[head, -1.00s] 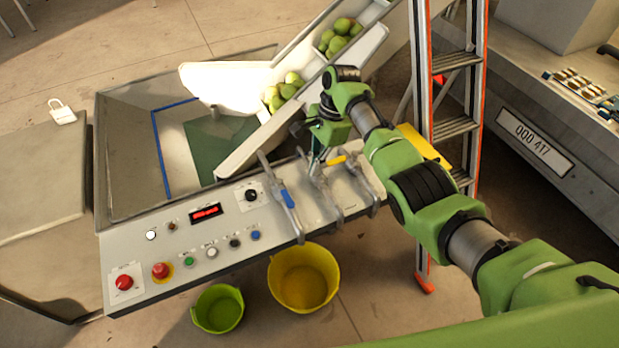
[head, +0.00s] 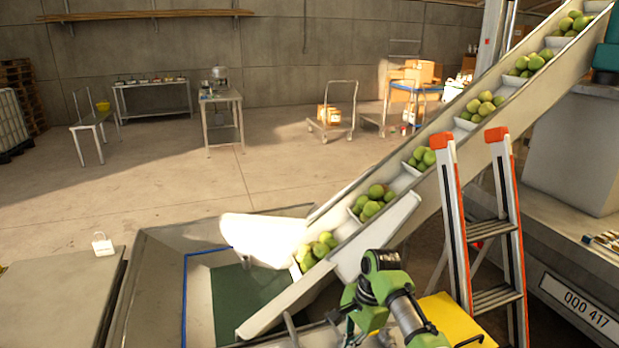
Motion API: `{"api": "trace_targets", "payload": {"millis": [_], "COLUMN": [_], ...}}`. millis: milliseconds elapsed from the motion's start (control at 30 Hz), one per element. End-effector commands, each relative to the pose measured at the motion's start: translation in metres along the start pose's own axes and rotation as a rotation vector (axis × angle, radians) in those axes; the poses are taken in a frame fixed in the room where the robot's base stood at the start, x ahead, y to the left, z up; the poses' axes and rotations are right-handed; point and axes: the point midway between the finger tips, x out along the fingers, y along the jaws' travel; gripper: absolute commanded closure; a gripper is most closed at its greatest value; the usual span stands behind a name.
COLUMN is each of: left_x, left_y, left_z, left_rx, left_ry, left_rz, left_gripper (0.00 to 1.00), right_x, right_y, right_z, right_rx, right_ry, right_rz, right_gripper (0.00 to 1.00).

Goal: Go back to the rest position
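My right arm's green wrist shows at the bottom centre of the head view. My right gripper (head: 345,318) is beneath it, over the back edge of the control panel (head: 303,333). Its fingers are mostly cut off by the frame's lower edge, so I cannot tell whether they are open or touch a lever. Only the top of a lever (head: 290,325) shows to the left of it. My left gripper is not in view.
The inclined conveyor (head: 465,144) with green fruit rises to the right behind my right arm. A ladder (head: 461,230) and a yellow step (head: 455,318) stand right of the arm. The hopper (head: 150,290) is at left. Open floor lies behind, with tables (head: 222,97) and carts (head: 332,122).

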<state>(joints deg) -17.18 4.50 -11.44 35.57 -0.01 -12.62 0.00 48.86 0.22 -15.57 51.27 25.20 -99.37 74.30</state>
Motion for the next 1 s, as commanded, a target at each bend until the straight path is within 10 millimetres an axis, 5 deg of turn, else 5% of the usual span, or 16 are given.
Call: {"api": "trace_targets", "payload": {"millis": [200,400,700,1000], "left_x": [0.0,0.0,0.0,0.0], "left_y": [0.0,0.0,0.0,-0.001], "left_z": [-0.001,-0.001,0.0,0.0], "left_rx": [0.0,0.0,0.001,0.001], "left_ry": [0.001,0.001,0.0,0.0], "left_rz": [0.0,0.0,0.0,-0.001], "left_gripper": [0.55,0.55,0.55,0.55], "right_x": [0.069,0.098,0.084,0.053], "right_y": [0.07,0.146,0.258,0.312], "right_z": [0.009,0.023,0.05,0.066], "right_rx": [-0.307,-0.582,-0.934,-1.116], "right_ry": [0.062,0.151,0.305,0.391], "right_rz": [-0.044,-0.07,-0.052,-0.013], "right_gripper": [1.0,1.0,1.0,1.0]}}
